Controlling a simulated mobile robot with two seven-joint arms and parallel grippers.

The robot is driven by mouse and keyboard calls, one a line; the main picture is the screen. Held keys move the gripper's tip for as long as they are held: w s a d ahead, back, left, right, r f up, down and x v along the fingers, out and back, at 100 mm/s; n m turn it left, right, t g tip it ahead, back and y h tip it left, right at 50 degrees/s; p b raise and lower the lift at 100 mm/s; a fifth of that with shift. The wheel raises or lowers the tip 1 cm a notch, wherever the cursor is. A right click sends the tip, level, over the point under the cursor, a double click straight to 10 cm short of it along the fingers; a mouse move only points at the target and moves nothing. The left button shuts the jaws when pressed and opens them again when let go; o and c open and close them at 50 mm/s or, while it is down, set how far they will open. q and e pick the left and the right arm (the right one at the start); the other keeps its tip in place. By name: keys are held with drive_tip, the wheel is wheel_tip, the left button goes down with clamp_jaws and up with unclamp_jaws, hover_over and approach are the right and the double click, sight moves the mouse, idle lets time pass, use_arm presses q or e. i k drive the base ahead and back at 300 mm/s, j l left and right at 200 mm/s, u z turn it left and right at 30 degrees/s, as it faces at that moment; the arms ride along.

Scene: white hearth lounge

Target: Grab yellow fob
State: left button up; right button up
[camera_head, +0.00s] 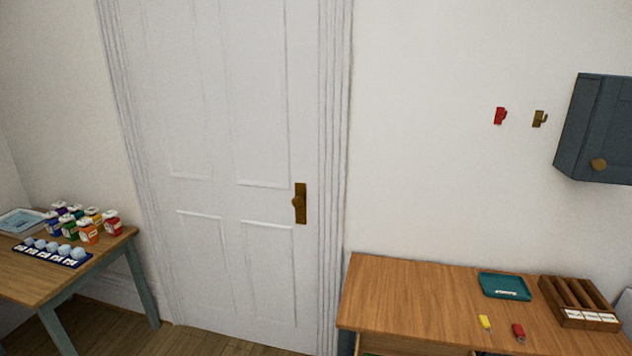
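The yellow fob (485,322) lies on the wooden table (400,290) at the lower right, near its front edge. A red fob (519,332) lies just to its right, apart from it. Neither of my grippers is in view, and nothing touches the yellow fob.
A teal tray (504,285) lies behind the fobs, and a wooden slotted box (578,303) with labels stands to the right. A red hook (500,116), a brass hook (539,118) and a dark cabinet (597,130) are on the wall. A left table (40,280) holds several jars.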

sight(483, 319)
drive_tip(key=z, duration=1.25)
drive_tip(key=u, duration=0.45)
drive_tip(key=l+u, duration=0.15)
drive_tip(key=u, duration=0.35)
drive_tip(key=l+u, duration=0.25)
drive_tip(key=u, duration=0.25)
drive_tip(key=l+u, duration=0.2)
drive_tip(key=u, duration=0.25)
drive_tip(key=l+u, duration=0.25)
drive_tip(key=k+l+u, duration=0.15)
drive_tip(key=l+u, duration=0.15)
drive_tip(key=k+l+u, duration=0.25)
drive_tip(key=l, duration=0.15)
drive_tip(key=k+l+u, duration=0.15)
drive_tip(key=l, duration=0.3)
drive_tip(key=k+l+u, duration=0.2)
drive_tip(key=k+l, duration=0.2)
